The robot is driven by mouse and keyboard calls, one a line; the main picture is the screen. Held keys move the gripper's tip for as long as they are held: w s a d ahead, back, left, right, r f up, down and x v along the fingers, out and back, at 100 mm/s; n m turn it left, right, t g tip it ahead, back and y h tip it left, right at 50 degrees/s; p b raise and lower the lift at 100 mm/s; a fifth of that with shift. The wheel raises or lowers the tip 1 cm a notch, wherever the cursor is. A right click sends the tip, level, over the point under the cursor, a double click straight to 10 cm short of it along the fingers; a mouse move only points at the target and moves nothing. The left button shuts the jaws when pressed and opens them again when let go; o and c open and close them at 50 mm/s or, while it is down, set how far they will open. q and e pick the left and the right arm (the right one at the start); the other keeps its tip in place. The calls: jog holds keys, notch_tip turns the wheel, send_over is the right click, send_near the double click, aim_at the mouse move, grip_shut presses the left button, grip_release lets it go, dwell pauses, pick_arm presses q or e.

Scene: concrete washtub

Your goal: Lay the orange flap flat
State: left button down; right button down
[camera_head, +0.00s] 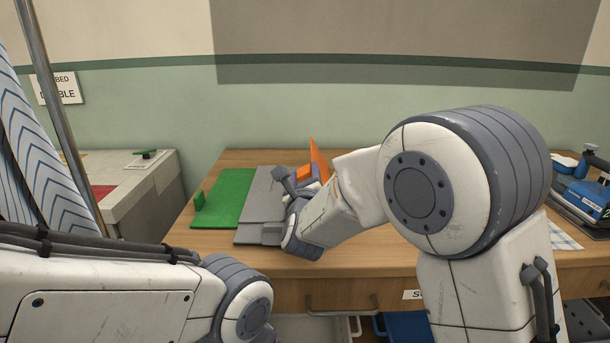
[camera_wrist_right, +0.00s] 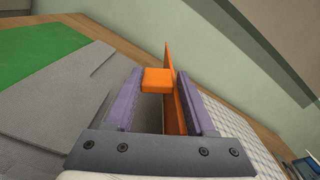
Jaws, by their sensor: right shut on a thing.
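The orange flap (camera_head: 318,158) stands steeply up at the right side of the grey board (camera_head: 262,200) on the wooden table. In the right wrist view the flap (camera_wrist_right: 175,115) is a thin upright plate seen nearly edge-on, with an orange block (camera_wrist_right: 157,80) on its left face. My right gripper (camera_head: 308,183) is at the flap. In the right wrist view its two purple-grey fingers (camera_wrist_right: 160,100) are on either side of the block and plate, shut on them. The flap's lower edge is hidden behind the gripper. Only part of my left arm shows; its gripper is out of view.
A green flap (camera_head: 231,190) with a small green block lies flat left of the grey board. Blue items (camera_head: 590,195) stand at the table's right end. A checked sheet (camera_head: 564,236) lies at right. A concrete tub (camera_head: 130,190) stands left. Bare wood (camera_head: 225,263) shows in front.

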jog(key=shift+d, duration=0.1)
jog(key=d+m+b, duration=0.2)
jog(key=b, duration=0.2)
jog(key=d+r+m+b, duration=0.1)
jog(key=b, duration=0.4)
jog(key=d+m+b, duration=0.2)
jog(key=b, duration=0.2)
jog(key=shift+d+r+m+b, duration=0.3)
jog(key=shift+d, duration=0.05)
jog(key=shift+d+r+b, duration=0.25)
jog(key=shift+d+b, duration=0.5)
jog(key=shift+b, duration=0.15)
jog(key=shift+c, duration=1.8)
grip_release()
